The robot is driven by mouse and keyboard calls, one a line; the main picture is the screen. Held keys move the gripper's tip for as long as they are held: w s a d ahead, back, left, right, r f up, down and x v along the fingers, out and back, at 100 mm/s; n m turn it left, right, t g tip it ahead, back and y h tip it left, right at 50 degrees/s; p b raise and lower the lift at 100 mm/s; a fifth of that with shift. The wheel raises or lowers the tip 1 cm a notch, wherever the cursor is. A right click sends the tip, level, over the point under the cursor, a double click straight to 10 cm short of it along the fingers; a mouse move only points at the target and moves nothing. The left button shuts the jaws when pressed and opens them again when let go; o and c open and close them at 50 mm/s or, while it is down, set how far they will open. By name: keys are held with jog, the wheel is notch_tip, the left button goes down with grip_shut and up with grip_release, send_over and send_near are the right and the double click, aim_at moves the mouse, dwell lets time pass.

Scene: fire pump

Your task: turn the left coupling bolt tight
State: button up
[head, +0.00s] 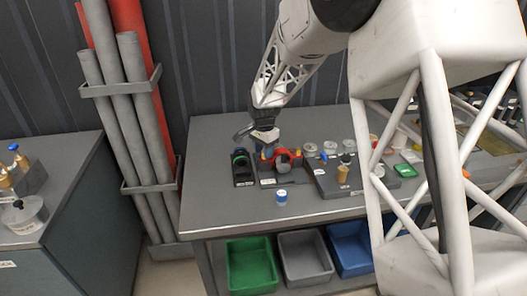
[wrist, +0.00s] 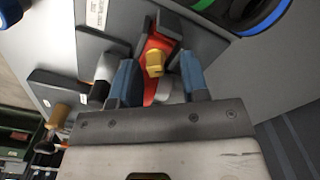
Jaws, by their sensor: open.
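A red coupling (head: 295,154) with grey parts sits on a dark base plate on the bench; it also shows in the wrist view (wrist: 152,88). A yellow bolt (wrist: 155,62) stands on the red part, between two dark grey blocks. In the wrist view my gripper (wrist: 158,66) has its two blue fingers apart, one to each side of the yellow bolt, with visible gaps. I cannot tell how far the fingertips are above the bolt. In the head view my gripper (head: 266,148) is over the left side of the coupling and hides the bolt.
A black holder with green and blue rings (head: 241,167) stands close left of the coupling. A blue-and-white cap (head: 281,196) stands in front. A plate with brass and grey fittings (head: 335,182) lies to the right. The bench's front left (head: 215,213) is clear.

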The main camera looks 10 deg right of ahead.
jog(key=shift+r, duration=3.75)
jog(key=shift+s+r, duration=0.4)
jog(key=shift+s, duration=0.05)
jog(key=s+d+r+n, duration=0.1)
jog(key=s+r+n, duration=0.15)
jog(key=s, duration=0.45)
jog(key=s+d+r+n+t, duration=0.1)
jog(key=s+r, duration=0.3)
jog(key=s, duration=0.2)
jog(key=s+d+r+n, duration=0.1)
jog(key=s+r+n, duration=0.15)
jog(key=s, duration=0.45)
jog(key=s+d+n+t, duration=0.1)
jog(key=s+n, duration=0.3)
jog(key=s, duration=1.9)
jog(key=shift+f+n+t, duration=0.3)
jog(key=shift+f+n, duration=0.05)
jog(key=shift+n, duration=0.05)
